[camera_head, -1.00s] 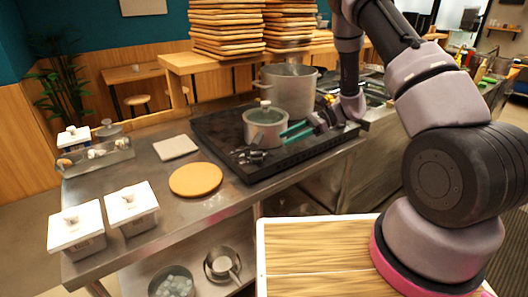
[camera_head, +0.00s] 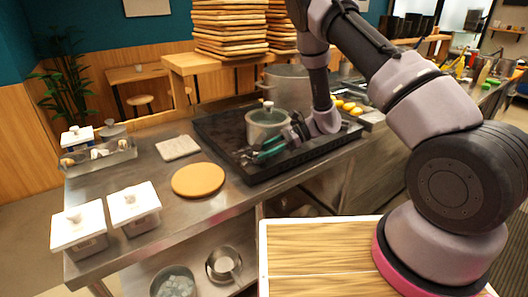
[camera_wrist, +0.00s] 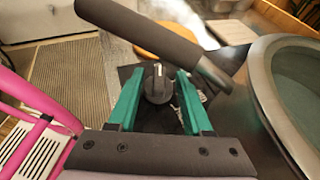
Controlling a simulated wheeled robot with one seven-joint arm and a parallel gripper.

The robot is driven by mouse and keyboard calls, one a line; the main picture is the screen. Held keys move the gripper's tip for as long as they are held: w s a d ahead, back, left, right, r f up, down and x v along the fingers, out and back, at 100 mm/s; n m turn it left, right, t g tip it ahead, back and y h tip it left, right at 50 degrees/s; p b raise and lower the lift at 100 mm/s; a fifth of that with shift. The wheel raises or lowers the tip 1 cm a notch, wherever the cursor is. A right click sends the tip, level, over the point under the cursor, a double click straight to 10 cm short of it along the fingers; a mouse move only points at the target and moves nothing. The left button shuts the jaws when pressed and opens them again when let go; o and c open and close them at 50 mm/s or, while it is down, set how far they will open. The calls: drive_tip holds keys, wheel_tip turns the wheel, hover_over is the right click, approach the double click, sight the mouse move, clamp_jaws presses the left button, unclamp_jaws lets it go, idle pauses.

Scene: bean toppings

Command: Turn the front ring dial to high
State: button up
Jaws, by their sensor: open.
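A dark round dial (camera_wrist: 157,88) with a pale pointer mark shows in the wrist view. It lies between the green fingertips of my open gripper (camera_wrist: 160,75); I cannot tell whether they touch it. The mark points roughly up in the picture. In the head view my gripper (camera_head: 263,152) is low at the front of the black stovetop (camera_head: 225,130), and the dial cannot be made out there.
A lidded pot (camera_head: 266,128) stands right behind my gripper; its rim (camera_wrist: 262,85) fills the right of the wrist view. A thick dark handle (camera_wrist: 150,35) crosses above the fingertips. A large pot (camera_head: 290,85) stands farther back. An orange round board (camera_head: 198,180) lies on the counter.

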clamp_jaws()
drive_tip(key=shift+m+t, duration=0.3)
drive_tip(key=shift+t, duration=0.1)
drive_tip(key=m+t, duration=0.2)
drive_tip(key=t, duration=0.1)
drive_tip(key=shift+s+m, duration=0.3)
drive_tip(key=m+t, duration=0.1)
drive_tip(key=m+t+h, duration=0.1)
drive_tip(key=m+t, duration=0.2)
drive_tip(key=t, duration=0.1)
drive_tip(key=shift+s+a+m+h, duration=0.1)
drive_tip(key=shift+s+m+h, duration=0.2)
drive_tip(key=shift+s, duration=0.05)
drive_tip(key=m+t, duration=0.1)
drive_tip(key=m+t+h, duration=0.2)
drive_tip(key=shift+s+a, duration=0.2)
drive_tip(key=shift+s, duration=0.05)
drive_tip(key=m+t+h, duration=0.1)
drive_tip(key=m+h, duration=0.1)
drive_tip(key=m+t+h, duration=0.2)
drive_tip(key=shift+a+m, duration=0.2)
drive_tip(key=shift+m, duration=0.1)
drive_tip(key=shift+h, duration=0.5)
